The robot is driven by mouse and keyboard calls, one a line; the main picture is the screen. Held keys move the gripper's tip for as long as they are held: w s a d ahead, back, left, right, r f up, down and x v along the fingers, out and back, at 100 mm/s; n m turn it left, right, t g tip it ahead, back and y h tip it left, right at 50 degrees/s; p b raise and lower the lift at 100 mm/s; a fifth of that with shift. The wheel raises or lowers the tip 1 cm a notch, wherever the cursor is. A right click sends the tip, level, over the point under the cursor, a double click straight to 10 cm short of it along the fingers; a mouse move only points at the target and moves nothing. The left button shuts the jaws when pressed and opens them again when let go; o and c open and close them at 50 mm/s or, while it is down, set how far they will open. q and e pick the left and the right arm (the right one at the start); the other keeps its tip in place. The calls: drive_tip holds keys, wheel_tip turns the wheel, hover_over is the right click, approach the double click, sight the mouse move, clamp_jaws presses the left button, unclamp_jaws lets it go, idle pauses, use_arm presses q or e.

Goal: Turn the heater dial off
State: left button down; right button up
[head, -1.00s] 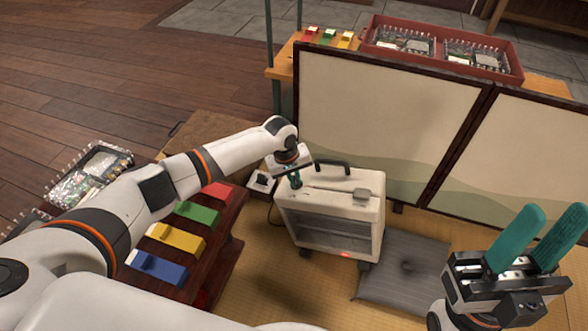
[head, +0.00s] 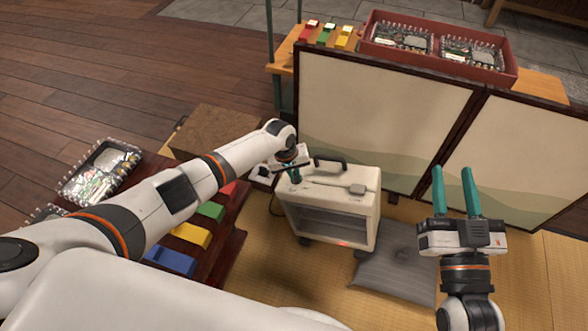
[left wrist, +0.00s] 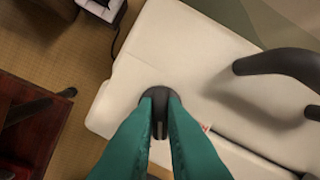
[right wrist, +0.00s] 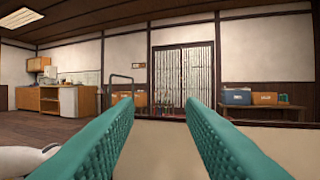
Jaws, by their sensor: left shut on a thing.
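The white heater (head: 328,212) stands on the tatami in front of the folding screen, with a small red glow at its lower front. Its black dial (left wrist: 158,101) is on the top near one corner, seen in the left wrist view. My left gripper (left wrist: 160,97) is shut on the dial, with a teal finger on each side of it. In the head view the left gripper (head: 295,178) points down at the heater top. My right gripper (head: 456,190) is open and empty, fingers pointing up, right of the heater. It also shows in the right wrist view (right wrist: 165,110).
The heater's black handle (head: 330,162) arches over its top beside the dial. The folding screen (head: 385,120) stands close behind. A grey cushion (head: 395,275) lies at right. A low dark table with coloured blocks (head: 190,234) stands at left.

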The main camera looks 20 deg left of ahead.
use_arm(q)
drive_tip(key=shift+m+p, duration=0.3)
drive_tip(key=shift+p, duration=0.1)
drive_tip(key=shift+s+m+p, duration=0.1)
drive_tip(key=shift+m+p, duration=0.3)
drive_tip(key=shift+m, duration=0.5)
drive_tip(key=shift+f+m+h, duration=0.1)
drive_tip(key=shift+m+h, duration=0.2)
drive_tip(key=shift+m, duration=1.3)
use_arm(e)
wheel_tip(320, 180, down, 7)
drive_tip(key=d+g+h, duration=0.1)
drive_tip(key=g, duration=0.4)
drive_tip(key=shift+s+d+h, duration=0.15)
drive_tip(key=shift+s+h, duration=0.2)
drive_tip(key=shift+h, duration=0.05)
use_arm(q)
drive_tip(key=shift+a, duration=0.1)
drive_tip(key=c, duration=1.5)
unclamp_jaws()
